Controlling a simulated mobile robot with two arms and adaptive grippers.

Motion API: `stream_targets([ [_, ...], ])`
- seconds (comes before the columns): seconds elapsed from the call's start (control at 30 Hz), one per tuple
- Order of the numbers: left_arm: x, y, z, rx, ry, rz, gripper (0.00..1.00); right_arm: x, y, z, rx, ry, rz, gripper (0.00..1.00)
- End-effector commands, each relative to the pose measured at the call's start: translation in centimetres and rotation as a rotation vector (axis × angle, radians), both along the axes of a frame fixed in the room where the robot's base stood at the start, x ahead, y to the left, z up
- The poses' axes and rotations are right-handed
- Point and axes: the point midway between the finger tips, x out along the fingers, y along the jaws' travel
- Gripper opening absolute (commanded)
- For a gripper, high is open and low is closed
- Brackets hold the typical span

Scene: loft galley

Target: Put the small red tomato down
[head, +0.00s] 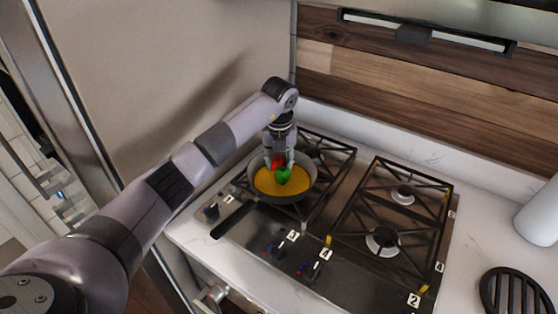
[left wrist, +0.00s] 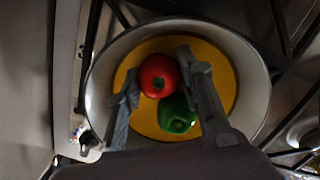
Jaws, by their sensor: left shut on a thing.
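The small red tomato (left wrist: 158,74) sits between the two fingers of my left gripper (left wrist: 158,78), which is shut on it. In the head view the tomato (head: 278,161) shows partly, behind a green pepper (head: 283,175) and under the left gripper (head: 279,157). The gripper points down over a frying pan (head: 311,186) with a yellow-orange inside. The pepper (left wrist: 177,115) is also inside the pan's outline in the left wrist view, close beside the tomato. I cannot tell whether the tomato touches the pan's bottom. My right gripper is not in view.
The right burners (head: 383,241) are empty. A black slotted item (head: 515,291) and a white cylinder (head: 540,215) are at the right. A tall panel (head: 170,60) stands at the left.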

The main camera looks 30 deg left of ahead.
Motion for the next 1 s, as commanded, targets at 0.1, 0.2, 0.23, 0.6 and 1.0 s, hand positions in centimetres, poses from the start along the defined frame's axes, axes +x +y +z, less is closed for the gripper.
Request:
stream_targets([
  [0.1, 0.0, 0.0, -0.3, 0.000, 0.000, 0.000, 0.09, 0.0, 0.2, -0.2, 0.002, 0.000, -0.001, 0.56],
  [0.2, 0.0, 0.0, -0.3, 0.000, 0.000, 0.000, 0.38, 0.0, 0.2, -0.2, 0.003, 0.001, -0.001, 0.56],
  [0.23, 0.0, 0.0, -0.3, 0.000, 0.000, 0.000, 0.40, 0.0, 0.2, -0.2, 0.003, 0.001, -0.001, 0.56],
  [0.6, 0.0, 0.0, -0.3, 0.000, 0.000, 0.000, 0.54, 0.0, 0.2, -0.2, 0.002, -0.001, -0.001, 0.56],
  [1.0, -0.2, -0.1, 3.0, 0.001, -0.006, 0.001, 0.54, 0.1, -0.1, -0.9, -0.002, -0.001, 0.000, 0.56],
])
